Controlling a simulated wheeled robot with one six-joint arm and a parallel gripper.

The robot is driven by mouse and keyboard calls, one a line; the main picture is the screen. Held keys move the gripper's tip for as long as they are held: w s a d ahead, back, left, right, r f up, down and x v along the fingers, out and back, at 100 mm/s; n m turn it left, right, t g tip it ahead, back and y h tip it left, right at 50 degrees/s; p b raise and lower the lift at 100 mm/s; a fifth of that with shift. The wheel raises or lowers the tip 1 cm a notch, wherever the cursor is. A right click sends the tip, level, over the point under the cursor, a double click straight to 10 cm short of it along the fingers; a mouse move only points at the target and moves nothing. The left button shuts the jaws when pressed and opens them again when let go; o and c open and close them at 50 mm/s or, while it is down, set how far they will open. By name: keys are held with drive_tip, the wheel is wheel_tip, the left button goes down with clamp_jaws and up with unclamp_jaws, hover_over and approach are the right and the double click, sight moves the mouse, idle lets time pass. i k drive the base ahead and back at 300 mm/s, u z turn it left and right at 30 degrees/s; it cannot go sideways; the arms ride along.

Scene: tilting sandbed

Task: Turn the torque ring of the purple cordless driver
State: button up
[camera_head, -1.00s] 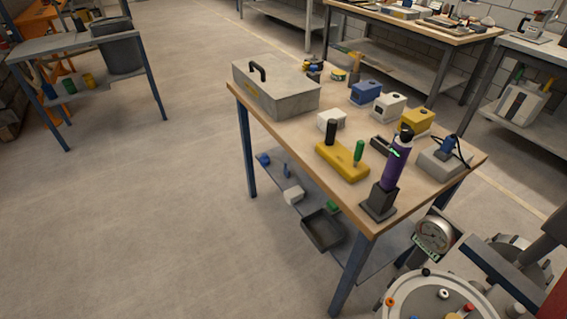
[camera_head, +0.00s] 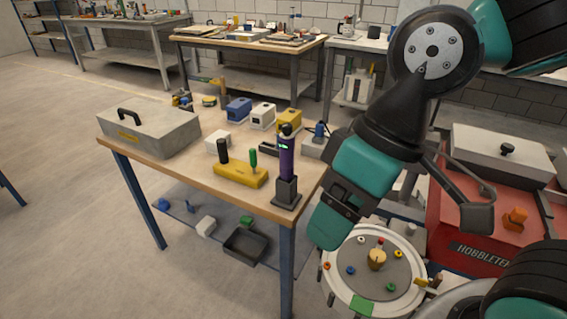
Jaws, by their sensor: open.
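The purple cordless driver (camera_head: 287,163) stands upright on the near right corner of the wooden workbench (camera_head: 170,172). Its lower end is in a dark grey stand (camera_head: 287,192). A black part (camera_head: 286,130) tops it, with a small bright green mark just below. The torque ring is too small to make out for certain. My arm comes in from the right, and its teal wrist links hang to the right of the driver, apart from it in the picture.
A yellow block (camera_head: 240,175) with a black and a green handle stands left of the driver. A grey toolbox (camera_head: 150,133) is at the bench's left end. Blue, white and yellow boxes stand behind. A round plate (camera_head: 340,283) with knobs and a red machine (camera_head: 450,215) are at right.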

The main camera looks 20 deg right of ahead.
sight(287, 128)
drive_tip(key=k, duration=1.15)
drive_tip(key=u, duration=0.8)
drive_tip(key=i, duration=1.1)
drive_tip(key=z, duration=0.1)
